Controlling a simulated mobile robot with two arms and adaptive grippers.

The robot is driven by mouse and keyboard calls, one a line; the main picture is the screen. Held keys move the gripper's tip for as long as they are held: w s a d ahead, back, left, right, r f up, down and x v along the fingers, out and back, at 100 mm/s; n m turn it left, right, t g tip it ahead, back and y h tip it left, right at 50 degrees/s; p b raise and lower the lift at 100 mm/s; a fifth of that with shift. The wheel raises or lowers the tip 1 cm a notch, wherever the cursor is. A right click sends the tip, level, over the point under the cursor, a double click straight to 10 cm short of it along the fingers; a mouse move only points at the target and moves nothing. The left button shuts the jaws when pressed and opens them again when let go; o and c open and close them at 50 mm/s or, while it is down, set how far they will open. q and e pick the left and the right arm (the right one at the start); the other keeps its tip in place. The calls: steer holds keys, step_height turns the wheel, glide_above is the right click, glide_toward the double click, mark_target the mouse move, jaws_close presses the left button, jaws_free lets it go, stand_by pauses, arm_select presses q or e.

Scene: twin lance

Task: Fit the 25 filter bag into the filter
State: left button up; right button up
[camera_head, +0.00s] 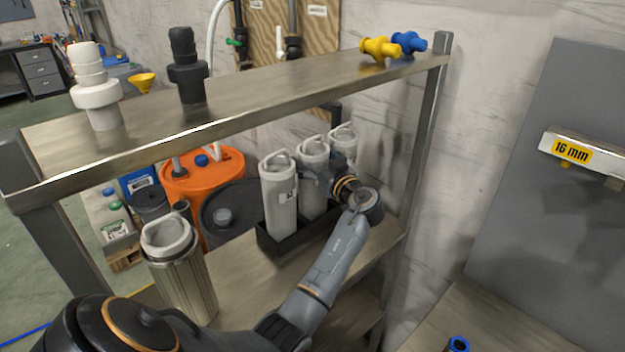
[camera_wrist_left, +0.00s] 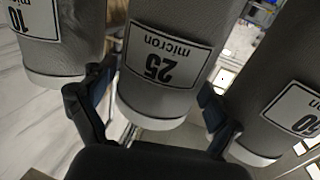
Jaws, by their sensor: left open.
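Three pale grey filter bags stand upright in a black tray (camera_head: 270,246) on the lower shelf. The middle bag (camera_head: 313,152) is the 25 micron bag (camera_wrist_left: 166,60), whose label appears upside down in the left wrist view. My left gripper (camera_head: 316,181) is open at this bag, with one finger on each side of it (camera_wrist_left: 152,108). I cannot tell whether the fingers touch it. The filter (camera_head: 185,280), a ribbed metal canister with a pale open top, stands at the left of the shelf. My right gripper is out of view.
The 10 bag (camera_wrist_left: 55,45) and another bag (camera_wrist_left: 285,110) flank the 25 bag closely. An upper shelf (camera_head: 235,105) crosses above, carrying white and black fittings and yellow and blue ones. Orange (camera_head: 203,185) and black containers stand behind. Shelf space between filter and tray is clear.

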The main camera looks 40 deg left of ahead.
arm_select(q)
steer(key=shift+a, duration=0.15)
steer(key=shift+c, duration=0.2)
steer(key=c, duration=1.4)
steer(key=shift+o, duration=0.2)
steer(key=shift+r, duration=0.15)
